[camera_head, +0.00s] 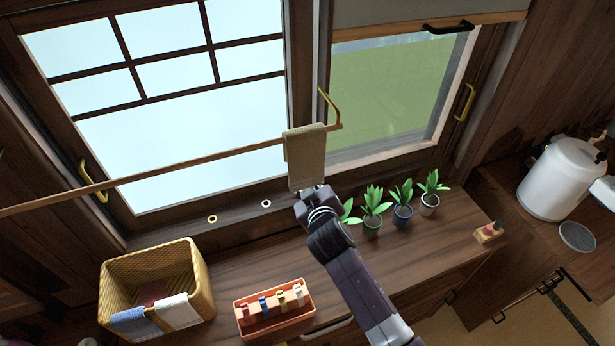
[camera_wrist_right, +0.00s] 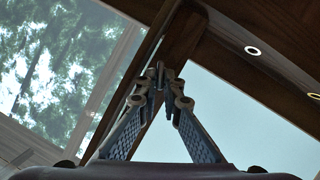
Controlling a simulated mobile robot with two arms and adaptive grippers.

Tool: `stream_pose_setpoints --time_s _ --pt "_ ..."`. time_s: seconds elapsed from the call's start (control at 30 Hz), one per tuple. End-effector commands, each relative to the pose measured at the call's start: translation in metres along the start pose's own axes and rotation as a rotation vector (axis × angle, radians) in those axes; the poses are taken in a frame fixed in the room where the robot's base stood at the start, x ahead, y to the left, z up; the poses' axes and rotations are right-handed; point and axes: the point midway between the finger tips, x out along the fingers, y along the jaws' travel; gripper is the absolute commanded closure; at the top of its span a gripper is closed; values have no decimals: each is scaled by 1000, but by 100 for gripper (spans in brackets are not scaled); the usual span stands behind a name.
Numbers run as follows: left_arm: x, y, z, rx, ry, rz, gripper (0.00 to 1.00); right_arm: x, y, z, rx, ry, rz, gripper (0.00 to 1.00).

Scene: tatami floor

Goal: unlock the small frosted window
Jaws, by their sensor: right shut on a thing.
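The window has a pale, frosted-looking left pane (camera_head: 170,85) with dark bars and a clear right pane (camera_head: 385,105). A dark wooden upright (camera_head: 301,70) stands between them. My right gripper (camera_head: 312,192) is low at this upright, just below a hanging beige cloth (camera_head: 306,158). In the right wrist view, my right gripper (camera_wrist_right: 160,78) has its fingertips closed together on a small dark part at the upright, apparently the window lock. The fingertips hide most of it, so its turn cannot be read. My left gripper is out of view.
A wooden rod (camera_head: 200,162) with the cloth crosses in front of the window. Potted plants (camera_head: 373,208) stand close right of my right arm. A wicker basket (camera_head: 157,290) and an orange box (camera_head: 273,308) sit on the counter. A white canister (camera_head: 562,178) stands far right.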

Motion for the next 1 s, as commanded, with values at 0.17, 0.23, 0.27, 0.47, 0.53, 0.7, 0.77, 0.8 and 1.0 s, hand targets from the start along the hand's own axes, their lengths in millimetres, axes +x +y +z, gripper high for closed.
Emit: stream_pose_setpoints --time_s 0.17,0.23,0.27,0.47,0.53,0.7,0.77,0.8,1.0 --pt "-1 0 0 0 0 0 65 0 0 1 10 -2 -5 100" --pt "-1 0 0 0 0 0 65 0 0 1 10 -2 -5 100" --pt "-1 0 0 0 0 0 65 0 0 1 10 -2 -5 100" --pt "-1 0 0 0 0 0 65 0 0 1 9 -2 -5 89" --pt "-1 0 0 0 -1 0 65 0 0 1 9 -2 -4 86" --pt "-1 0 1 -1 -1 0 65 0 0 1 8 -1 -4 86" --pt "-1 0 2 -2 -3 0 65 0 0 1 8 -1 -4 86" --pt "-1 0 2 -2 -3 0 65 0 0 1 8 -1 -4 86" --pt "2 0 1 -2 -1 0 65 0 -1 1 -5 0 2 86"
